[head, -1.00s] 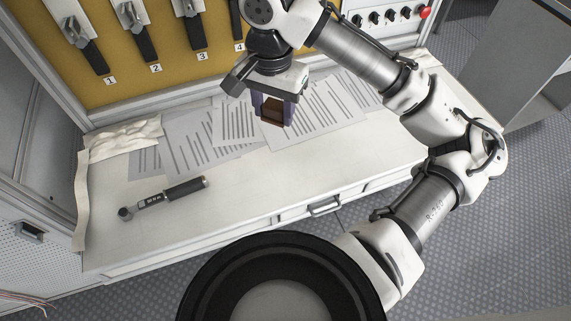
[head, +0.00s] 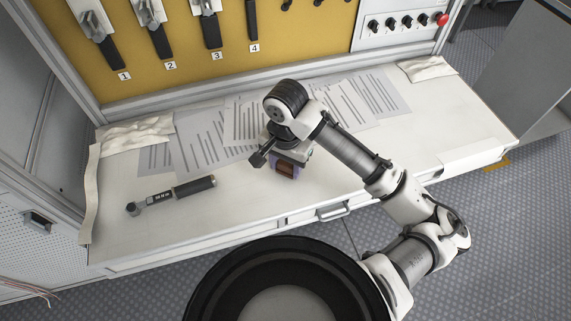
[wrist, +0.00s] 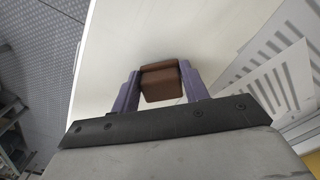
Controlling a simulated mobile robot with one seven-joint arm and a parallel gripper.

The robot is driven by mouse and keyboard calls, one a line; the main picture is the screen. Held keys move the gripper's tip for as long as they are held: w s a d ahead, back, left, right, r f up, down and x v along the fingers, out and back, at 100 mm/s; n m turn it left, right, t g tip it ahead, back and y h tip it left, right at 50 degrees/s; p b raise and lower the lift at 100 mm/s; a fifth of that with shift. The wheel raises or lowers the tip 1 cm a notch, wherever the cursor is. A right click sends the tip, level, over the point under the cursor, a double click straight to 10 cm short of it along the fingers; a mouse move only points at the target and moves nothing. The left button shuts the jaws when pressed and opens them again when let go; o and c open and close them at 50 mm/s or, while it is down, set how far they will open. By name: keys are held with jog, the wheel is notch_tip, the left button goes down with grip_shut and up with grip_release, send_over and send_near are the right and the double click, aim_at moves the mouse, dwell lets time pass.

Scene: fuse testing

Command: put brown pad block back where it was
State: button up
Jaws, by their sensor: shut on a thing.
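The brown pad block (wrist: 161,83) sits between the two purple fingers of my gripper (wrist: 160,90) in the wrist view. My gripper is shut on it. In the head view my gripper (head: 286,170) is low over the front middle of the white workbench (head: 250,205), and the brown block (head: 286,169) shows between its fingers. I cannot tell whether the block touches the bench top.
Printed sheets (head: 195,140) lie along the back of the bench. A torque wrench (head: 172,195) lies to the left of my gripper. Numbered switch handles (head: 157,40) hang on the yellow panel behind. The bench front between the wrench and my gripper is clear.

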aim_at(286, 164)
jog(key=shift+f, duration=0.2)
jog(key=shift+f, duration=0.2)
jog(key=o, duration=1)
jog(key=shift+c, duration=0.2)
jog(key=shift+r, duration=0.1)
notch_tip(286, 164, up, 12)
jog(key=shift+r+p, duration=0.15)
jog(key=shift+p, duration=0.2)
